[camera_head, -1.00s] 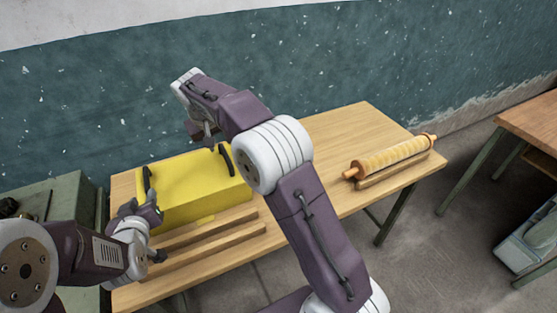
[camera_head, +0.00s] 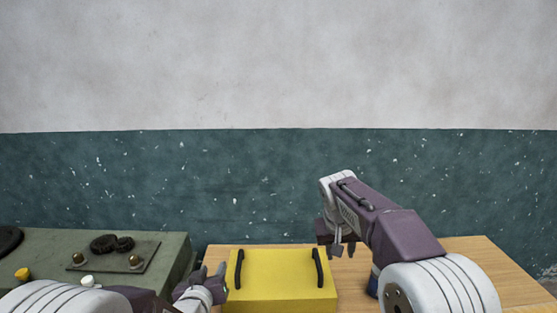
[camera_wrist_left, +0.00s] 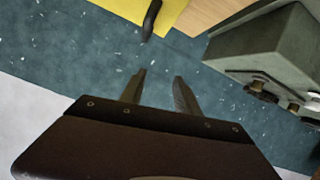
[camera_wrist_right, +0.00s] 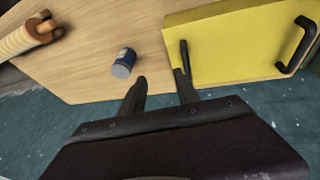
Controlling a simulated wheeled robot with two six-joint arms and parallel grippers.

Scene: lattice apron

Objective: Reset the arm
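My left gripper (camera_head: 212,269) is open and empty beside the left end of a yellow box (camera_head: 280,282). In the left wrist view its two fingers (camera_wrist_left: 158,80) are apart, with a black handle (camera_wrist_left: 151,20) of the box beyond them. My right gripper (camera_head: 344,251) is raised near the box's right end. In the right wrist view its fingers (camera_wrist_right: 160,85) are apart with nothing between them. One fingertip overlaps the near black handle (camera_wrist_right: 184,56) in the picture; I cannot tell whether they touch.
The box stands on a wooden table (camera_head: 470,262) by the wall. A blue can (camera_wrist_right: 123,63) and a rolling pin (camera_wrist_right: 30,38) are on the table. A green cabinet (camera_head: 165,252) with knobs stands at the left. Open air lies above the box.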

